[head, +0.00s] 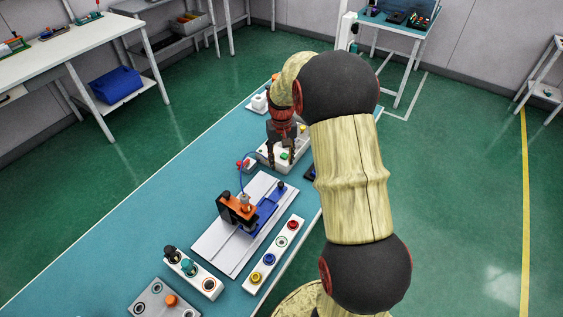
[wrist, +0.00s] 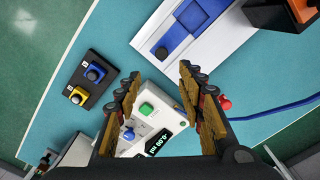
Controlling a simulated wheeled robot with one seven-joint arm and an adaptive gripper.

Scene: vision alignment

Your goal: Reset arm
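My gripper (wrist: 158,105) is open and empty in the wrist view, its two wood-coloured fingers spread apart. In the head view my gripper (head: 282,160) points down over a white control box (head: 297,150) on the blue table. My arm reaches over the table's right side. In the wrist view the white box (wrist: 167,119) shows between the fingers, with a green button (wrist: 146,110), a blue joystick (wrist: 128,133) and a small dark display (wrist: 158,143). I cannot tell whether the fingers touch the box; they appear apart from it.
A white plate (head: 212,244) with an orange and black device (head: 238,208) lies nearer on the blue table (head: 120,245). A white button strip (head: 272,257) stands beside it. A black button box (wrist: 90,78) is left in the wrist view. A red plug with blue cable (wrist: 225,102) lies right.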

